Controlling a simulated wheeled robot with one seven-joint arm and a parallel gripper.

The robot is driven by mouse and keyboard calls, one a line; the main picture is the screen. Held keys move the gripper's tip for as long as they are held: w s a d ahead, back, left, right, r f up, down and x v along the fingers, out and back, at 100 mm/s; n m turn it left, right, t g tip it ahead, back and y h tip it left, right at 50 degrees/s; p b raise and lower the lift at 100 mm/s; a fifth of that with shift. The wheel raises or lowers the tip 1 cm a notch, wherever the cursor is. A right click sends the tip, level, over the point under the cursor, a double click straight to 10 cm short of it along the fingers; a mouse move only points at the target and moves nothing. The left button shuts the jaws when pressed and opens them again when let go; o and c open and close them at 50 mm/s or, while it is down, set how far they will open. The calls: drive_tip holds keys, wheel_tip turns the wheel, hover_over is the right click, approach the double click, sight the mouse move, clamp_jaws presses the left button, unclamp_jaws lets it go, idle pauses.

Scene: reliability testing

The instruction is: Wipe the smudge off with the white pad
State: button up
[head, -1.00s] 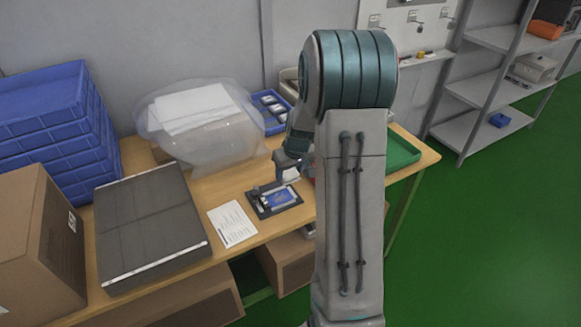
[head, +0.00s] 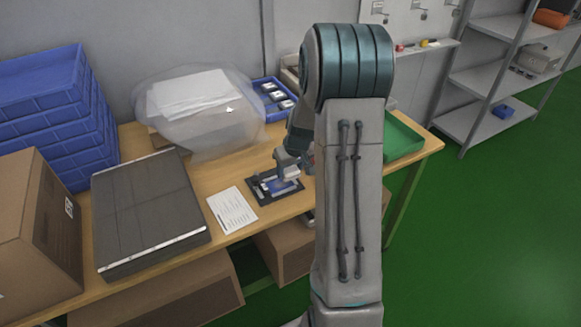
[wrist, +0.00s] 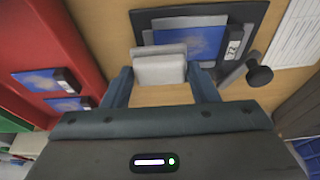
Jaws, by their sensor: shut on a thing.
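My gripper (wrist: 160,85) is shut on the white pad (wrist: 158,70), which sits between its fingers in the wrist view. In the head view my gripper (head: 287,175) is over the device with a blue screen (head: 279,187), which lies in a dark fixture (head: 258,192) on the bench. In the wrist view the pad overlaps the near part of the blue screen (wrist: 203,40); I cannot tell whether it touches it. The dark fixture plate (wrist: 246,14) shows around the device. I cannot make out a smudge; the pad hides part of the screen.
A black knob (wrist: 260,75) stands on the fixture's right in the wrist view. A red tray (wrist: 68,38) with two blue-screen devices is at left. A printed sheet (head: 233,210) lies left of the fixture. A bagged bundle (head: 200,115) stands behind; a green tray (head: 402,137) is right.

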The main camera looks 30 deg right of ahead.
sight(274, 185)
drive_tip(key=shift+f+b, duration=1)
drive_tip(key=shift+f, duration=0.1)
drive_tip(key=shift+a+r, duration=0.1)
drive_tip(key=shift+a, duration=0.05)
drive_tip(key=shift+a+r, duration=0.1)
drive_tip(key=shift+a, duration=1.55)
drive_tip(key=shift+s+a+f+b, duration=0.1)
drive_tip(key=shift+a+f+b, duration=0.1)
drive_tip(key=shift+a, duration=0.6)
drive_tip(key=shift+s+a+f+b, duration=0.1)
drive_tip(key=shift+a+b, duration=0.05)
drive_tip(key=shift+a, duration=0.6)
drive_tip(key=shift+c, duration=0.3)
drive_tip(key=shift+d+r+b, duration=0.2)
drive_tip(key=shift+d+b, duration=0.35)
drive_tip(key=shift+d, duration=0.2)
drive_tip(key=shift+c, duration=0.3)
drive_tip(key=shift+w+d+r+b, duration=0.1)
drive_tip(key=shift+d+b, duration=0.1)
drive_tip(key=shift+d, duration=1.15)
drive_tip(key=shift+w+d+r+b, duration=0.1)
drive_tip(key=shift+d+b, duration=0.1)
drive_tip(key=shift+d, duration=1.1)
drive_tip(key=shift+a+r, duration=0.1)
drive_tip(key=shift+r, duration=0.1)
drive_tip(key=shift+r+p, duration=1.75)
drive_tip(key=shift+r, duration=1.1)
